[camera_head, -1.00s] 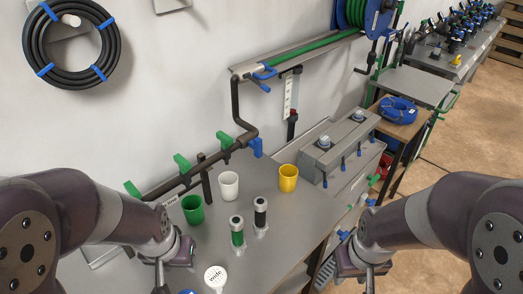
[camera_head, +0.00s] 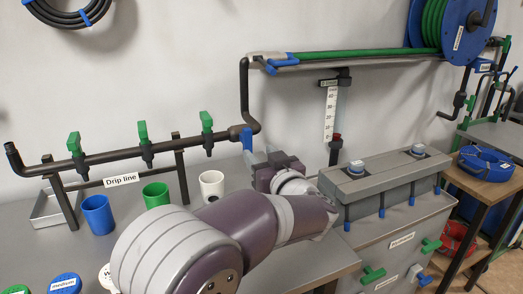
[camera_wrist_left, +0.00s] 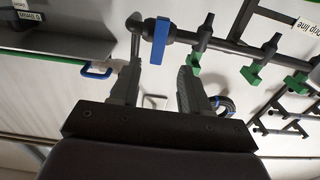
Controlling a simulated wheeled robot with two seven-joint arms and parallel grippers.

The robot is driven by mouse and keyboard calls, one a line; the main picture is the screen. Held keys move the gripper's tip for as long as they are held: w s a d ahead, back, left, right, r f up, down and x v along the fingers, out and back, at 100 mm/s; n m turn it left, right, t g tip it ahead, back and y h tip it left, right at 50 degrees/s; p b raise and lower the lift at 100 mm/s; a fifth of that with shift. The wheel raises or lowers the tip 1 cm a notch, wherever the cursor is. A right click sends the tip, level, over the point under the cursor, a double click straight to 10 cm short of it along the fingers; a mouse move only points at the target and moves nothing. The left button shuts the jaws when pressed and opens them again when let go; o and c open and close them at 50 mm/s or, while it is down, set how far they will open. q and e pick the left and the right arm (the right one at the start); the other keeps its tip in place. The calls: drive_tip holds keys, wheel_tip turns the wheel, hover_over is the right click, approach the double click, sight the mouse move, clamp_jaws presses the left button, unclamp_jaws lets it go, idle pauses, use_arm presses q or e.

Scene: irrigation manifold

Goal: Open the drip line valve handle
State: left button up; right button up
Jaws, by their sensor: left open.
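The drip line pipe (camera_head: 110,155) runs along the wall and carries a "Drip line" label (camera_head: 122,180). A blue handle (camera_head: 247,139) hangs down at its right end, by the bend of the riser pipe. Three green handles (camera_head: 143,131) stand up along the pipe. My left gripper (camera_head: 262,160) is just below and right of the blue handle, partly hidden by its own wrist. In the left wrist view the gripper (camera_wrist_left: 157,72) is open, and the blue handle (camera_wrist_left: 160,40) shows beyond and between its fingertips. I see no grip on it. The right gripper is out of view.
A blue cup (camera_head: 97,214), a green cup (camera_head: 156,195) and a white cup (camera_head: 211,186) stand on the grey table below the pipe. A grey box (camera_head: 370,178) with blue levers stands right of my left arm. A hose reel (camera_head: 455,25) is at upper right.

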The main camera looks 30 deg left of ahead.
sight(249, 141)
use_arm(q)
drive_tip(key=b+x, duration=0.1)
drive_tip(key=x, duration=0.8)
drive_tip(key=shift+w+a, duration=0.1)
drive_tip(key=shift+w, duration=0.2)
drive_tip(key=shift+c, duration=0.3)
clamp_jaws()
